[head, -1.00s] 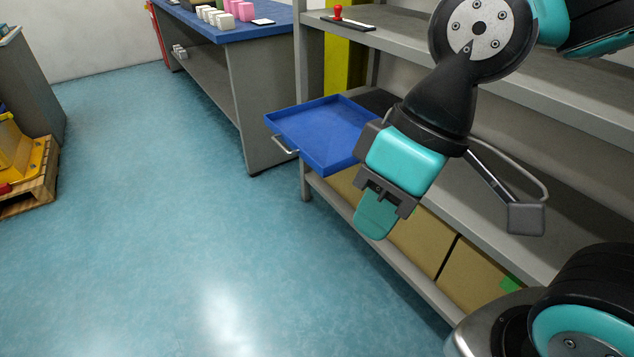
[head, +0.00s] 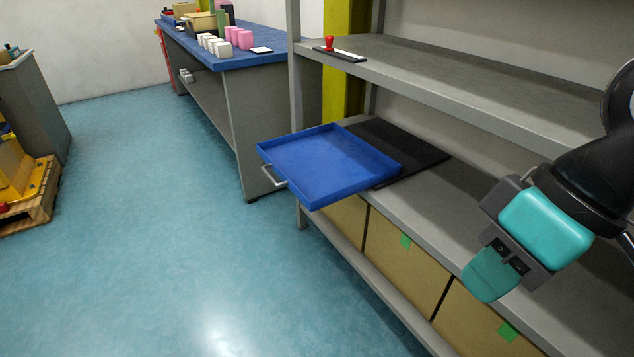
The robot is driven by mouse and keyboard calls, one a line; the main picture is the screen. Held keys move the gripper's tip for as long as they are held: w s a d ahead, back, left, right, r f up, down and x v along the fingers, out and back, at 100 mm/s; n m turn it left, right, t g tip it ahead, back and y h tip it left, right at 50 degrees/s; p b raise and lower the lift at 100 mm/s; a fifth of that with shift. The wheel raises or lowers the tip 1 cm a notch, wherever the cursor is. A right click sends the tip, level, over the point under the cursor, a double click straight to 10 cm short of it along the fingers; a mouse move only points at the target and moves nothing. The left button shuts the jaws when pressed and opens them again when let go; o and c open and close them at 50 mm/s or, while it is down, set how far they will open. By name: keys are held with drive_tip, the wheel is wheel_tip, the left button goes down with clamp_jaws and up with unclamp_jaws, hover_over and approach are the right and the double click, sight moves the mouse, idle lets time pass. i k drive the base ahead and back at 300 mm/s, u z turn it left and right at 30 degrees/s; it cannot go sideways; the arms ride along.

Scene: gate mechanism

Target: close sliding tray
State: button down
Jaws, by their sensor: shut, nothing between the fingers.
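The blue sliding tray (head: 318,160) sticks out from the shelf's middle level, over the floor. A metal handle (head: 276,177) is on its front side, facing left. A black base plate (head: 408,148) lies on the shelf behind the tray, and much of it is uncovered. My gripper (head: 484,284) is at the right, in front of the shelf, with its fingers together and empty. It is well apart from the tray and touches nothing that I can see.
The grey shelf unit (head: 470,75) fills the right side. A red-knobbed item (head: 330,44) sits on its upper board. Cardboard boxes (head: 402,262) stand on the lower level. A blue-topped table (head: 240,58) stands behind.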

sight(324, 165)
drive_tip(key=i, duration=1.25)
drive_tip(key=u, duration=1.1)
